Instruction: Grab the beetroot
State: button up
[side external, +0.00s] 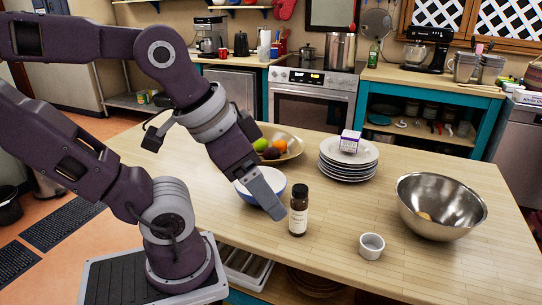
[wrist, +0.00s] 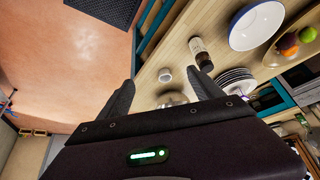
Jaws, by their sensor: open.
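A dark round item that looks like the beetroot (side external: 271,153) lies in a wide tan bowl (side external: 296,153) with green and orange fruit. The gripper partly blocks this area in the side view. In the wrist view, the dark item (wrist: 287,41) shows near the right edge, beside the orange and green fruit. My gripper (side external: 270,200) is open and empty, above the table by the blue-and-white bowl, in front of the fruit bowl. Its two fingers (wrist: 163,90) stand apart in the wrist view with nothing between them.
A white bowl with a blue outside (side external: 279,181) stands behind my gripper. A dark bottle (side external: 298,212) stands close to its right. Further right are stacked plates (side external: 347,168) with a small box (side external: 349,141), a white cup (side external: 371,246) and a metal bowl (side external: 440,225). The table's front left is clear.

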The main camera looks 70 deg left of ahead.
jog(key=shift+c, duration=0.2)
jog(key=shift+c, duration=1.2)
